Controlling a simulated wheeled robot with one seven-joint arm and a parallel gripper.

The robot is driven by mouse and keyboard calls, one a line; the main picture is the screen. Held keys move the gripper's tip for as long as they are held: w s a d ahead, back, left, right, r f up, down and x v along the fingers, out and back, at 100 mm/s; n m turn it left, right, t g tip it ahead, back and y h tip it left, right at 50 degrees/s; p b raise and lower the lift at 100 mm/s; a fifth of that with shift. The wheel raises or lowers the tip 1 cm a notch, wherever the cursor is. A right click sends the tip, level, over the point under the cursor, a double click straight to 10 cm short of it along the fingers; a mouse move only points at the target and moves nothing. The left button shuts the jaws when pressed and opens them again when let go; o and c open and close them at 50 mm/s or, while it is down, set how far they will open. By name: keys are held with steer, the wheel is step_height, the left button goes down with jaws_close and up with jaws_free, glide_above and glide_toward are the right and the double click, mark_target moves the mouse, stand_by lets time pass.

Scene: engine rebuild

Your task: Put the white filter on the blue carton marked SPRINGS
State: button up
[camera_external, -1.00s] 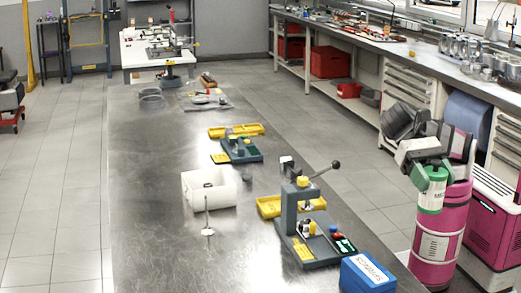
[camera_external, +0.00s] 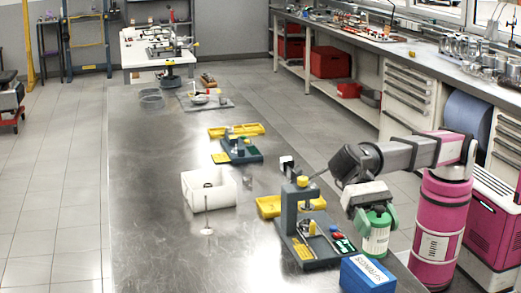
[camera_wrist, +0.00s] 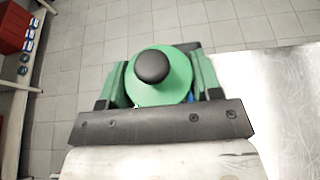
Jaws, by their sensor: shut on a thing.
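The white filter (camera_external: 375,242) has a green top and is held upright by my gripper (camera_external: 374,217). In the wrist view its round green top with a black knob (camera_wrist: 152,67) sits between the green fingers of my gripper (camera_wrist: 160,82). The blue carton marked SPRINGS (camera_external: 368,274) stands on the bench at the front right. In the external view the filter is just above and slightly right of the carton, apart from it. A small blue patch shows beside the right finger in the wrist view; I cannot tell what it is.
A grey press fixture (camera_external: 291,222) with small parts stands left of the filter, close by. The metal bench (camera_external: 165,245) is clear at the front left.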

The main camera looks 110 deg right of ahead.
mark_target(373, 240)
steer(key=shift+w+d+f, duration=0.1)
steer(key=shift+w+f, duration=0.15)
steer(key=shift+f, duration=1.95)
steer(key=shift+f, duration=0.15)
steer(key=o, duration=1)
steer(key=shift+r, duration=0.25)
steer(key=v, duration=0.7)
steer(key=shift+d, duration=0.25)
